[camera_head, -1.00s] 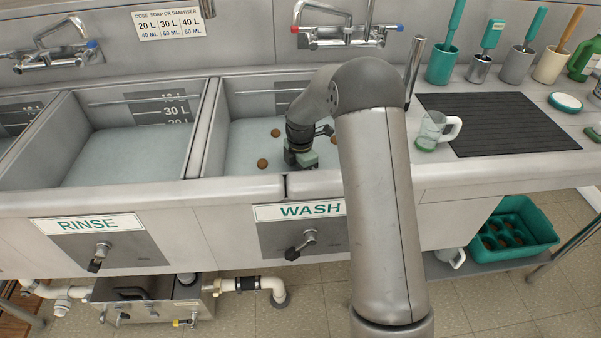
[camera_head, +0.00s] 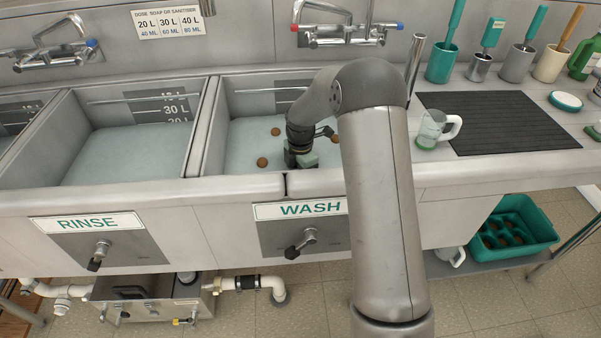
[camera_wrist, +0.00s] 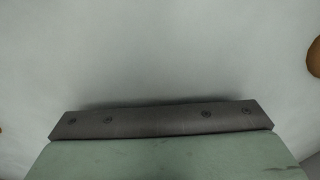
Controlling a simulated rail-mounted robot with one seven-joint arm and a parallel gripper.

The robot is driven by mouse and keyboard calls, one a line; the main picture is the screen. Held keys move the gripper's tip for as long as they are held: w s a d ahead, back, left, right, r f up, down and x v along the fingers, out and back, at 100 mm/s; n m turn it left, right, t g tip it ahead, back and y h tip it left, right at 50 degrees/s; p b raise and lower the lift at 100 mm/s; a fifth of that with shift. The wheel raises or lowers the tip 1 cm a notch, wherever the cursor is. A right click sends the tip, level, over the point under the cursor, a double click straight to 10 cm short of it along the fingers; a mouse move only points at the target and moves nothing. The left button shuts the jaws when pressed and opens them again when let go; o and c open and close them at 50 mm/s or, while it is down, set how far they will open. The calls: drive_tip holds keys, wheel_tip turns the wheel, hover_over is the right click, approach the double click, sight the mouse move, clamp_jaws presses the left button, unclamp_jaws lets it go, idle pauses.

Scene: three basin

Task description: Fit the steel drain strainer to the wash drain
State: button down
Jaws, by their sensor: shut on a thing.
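My gripper (camera_head: 301,160) is down inside the wash basin (camera_head: 240,184), near its front wall. In the wrist view, the pale green gripper part (camera_wrist: 165,158) fills the bottom, with a dark grey strip bearing several small round marks along its edge. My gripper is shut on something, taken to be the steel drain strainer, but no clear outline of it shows. The wash drain is not visible in either view; my arm and gripper cover part of the basin floor.
Brown round things (camera_head: 262,162) lie in the wash basin near my gripper; one shows at the wrist view's right edge (camera_wrist: 314,57). The rinse basin (camera_head: 125,150) is to the left. A glass mug (camera_head: 430,130) and black ribbed mat (camera_head: 497,124) are on the right counter.

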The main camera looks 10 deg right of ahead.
drive_tip(key=c, duration=1.2)
unclamp_jaws()
drive_tip(key=shift+o, duration=0.2)
drive_tip(key=shift+r, duration=0.15)
wheel_tip(320, 180, up, 17)
drive_tip(key=p, duration=0.1)
drive_tip(key=shift+r+p, duration=0.15)
drive_tip(key=shift+p, duration=0.25)
